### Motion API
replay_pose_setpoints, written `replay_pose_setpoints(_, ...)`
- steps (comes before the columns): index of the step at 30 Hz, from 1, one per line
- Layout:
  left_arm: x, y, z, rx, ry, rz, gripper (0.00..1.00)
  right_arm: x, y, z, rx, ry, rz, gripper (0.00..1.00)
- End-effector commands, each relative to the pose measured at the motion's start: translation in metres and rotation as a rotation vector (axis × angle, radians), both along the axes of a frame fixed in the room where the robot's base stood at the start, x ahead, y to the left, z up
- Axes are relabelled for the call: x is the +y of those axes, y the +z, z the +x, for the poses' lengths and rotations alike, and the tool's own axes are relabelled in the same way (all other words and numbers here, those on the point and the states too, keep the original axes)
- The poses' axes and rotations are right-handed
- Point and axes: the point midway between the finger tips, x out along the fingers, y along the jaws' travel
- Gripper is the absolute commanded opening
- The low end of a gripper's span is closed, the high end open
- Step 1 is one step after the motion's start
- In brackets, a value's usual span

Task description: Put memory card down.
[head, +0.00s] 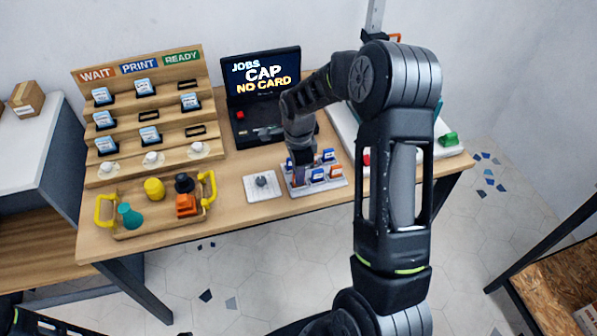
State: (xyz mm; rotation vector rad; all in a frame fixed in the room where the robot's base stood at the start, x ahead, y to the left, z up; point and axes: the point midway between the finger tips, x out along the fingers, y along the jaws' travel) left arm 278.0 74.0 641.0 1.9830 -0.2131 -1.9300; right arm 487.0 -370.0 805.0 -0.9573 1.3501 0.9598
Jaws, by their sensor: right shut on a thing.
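My right gripper (301,165) reaches down over the white card holder (325,186) at the middle of the table. It is shut on a memory card, which its fingers mostly hide. Several other small cards stand in the holder: a blue one (318,175), another blue one (328,155) and an orange one (336,172). I cannot tell whether the held card touches the holder. My left gripper is out of view; only dark parts of my left arm show at the bottom left corner.
A white plate with a grey knob (261,182) lies left of the holder. A stepped wooden rack (160,115) and a yellow-handled tray (150,222) are further left.

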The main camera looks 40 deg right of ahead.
Motion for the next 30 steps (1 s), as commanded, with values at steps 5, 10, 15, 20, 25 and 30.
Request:
replay_pose_setpoints(5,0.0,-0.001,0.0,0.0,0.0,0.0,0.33,0.0,0.0,0.0,-0.001,0.0,0.0,0.0)
replay_pose_setpoints(10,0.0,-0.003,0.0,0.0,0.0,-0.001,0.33,0.0,-0.002,0.0,-0.001,0.0,0.0,0.16)
replay_pose_setpoints(15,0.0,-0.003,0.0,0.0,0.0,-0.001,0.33,0.0,-0.002,0.0,-0.001,0.0,0.0,0.3)
replay_pose_setpoints(20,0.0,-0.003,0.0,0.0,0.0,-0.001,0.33,0.0,-0.002,0.0,-0.001,0.0,0.0,0.33)
replay_pose_setpoints(25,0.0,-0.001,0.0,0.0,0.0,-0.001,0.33,0.0,-0.001,0.0,-0.001,0.0,0.0,0.33)
replay_pose_setpoints(30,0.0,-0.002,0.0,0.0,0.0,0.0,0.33,0.0,0.01,0.001,-0.005,-0.001,-0.001,0.33)
